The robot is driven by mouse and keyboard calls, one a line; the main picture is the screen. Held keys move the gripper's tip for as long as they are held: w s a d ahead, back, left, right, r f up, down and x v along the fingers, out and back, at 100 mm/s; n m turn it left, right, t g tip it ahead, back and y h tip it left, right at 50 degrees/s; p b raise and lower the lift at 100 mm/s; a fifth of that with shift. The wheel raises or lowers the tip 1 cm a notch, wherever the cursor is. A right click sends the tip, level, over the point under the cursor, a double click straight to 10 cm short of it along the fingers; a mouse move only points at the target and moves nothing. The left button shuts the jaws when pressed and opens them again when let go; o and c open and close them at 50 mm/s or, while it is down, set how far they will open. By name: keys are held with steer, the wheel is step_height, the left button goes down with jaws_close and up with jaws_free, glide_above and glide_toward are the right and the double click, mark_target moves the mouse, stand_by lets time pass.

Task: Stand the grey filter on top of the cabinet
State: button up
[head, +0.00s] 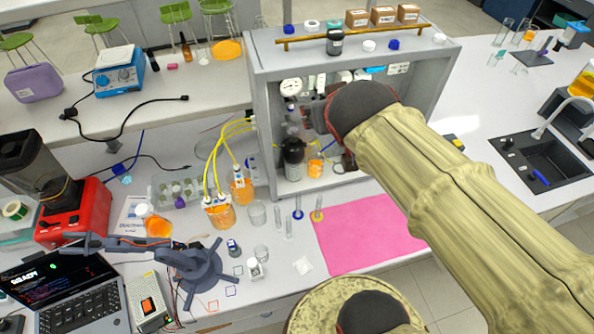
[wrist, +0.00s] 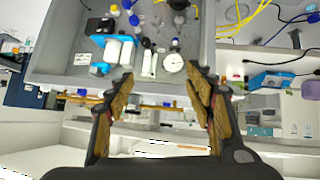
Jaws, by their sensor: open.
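The grey cabinet (head: 262,120) stands open-fronted on the bench; its top (head: 275,50) carries a brass rail and small items. A dark cylinder (head: 293,152) stands low inside on the left, and a dark grey jar-like piece (head: 335,42) is at the top by the rail. I cannot tell for sure which of them is the grey filter. My gripper (wrist: 163,78) is open and empty, its two fingers spread at the cabinet's front in the wrist view. In the head view my arm partly hides the gripper and the cabinet's right interior.
The brass rail (head: 355,36) runs along the cabinet top, with boxes (head: 383,15) behind it. A gauge (wrist: 173,62) and white cylinders (wrist: 120,50) are inside. Orange flasks (head: 220,213) with yellow tubes stand left of the cabinet. A pink mat (head: 365,235) lies bare in front.

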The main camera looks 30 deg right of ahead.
steer(key=s+a+f+n+g+y, duration=0.3)
steer(key=s+a+f+y, duration=0.1)
steer(key=s+a+f, duration=0.4)
steer(key=s+a, duration=0.2)
steer(key=a, duration=0.2)
steer(key=shift+a+g, duration=0.3)
step_height(320, 180, down, 28)
steer(key=b, duration=2.8)
steer(key=shift+f, duration=0.2)
steer(key=shift+w, duration=0.1)
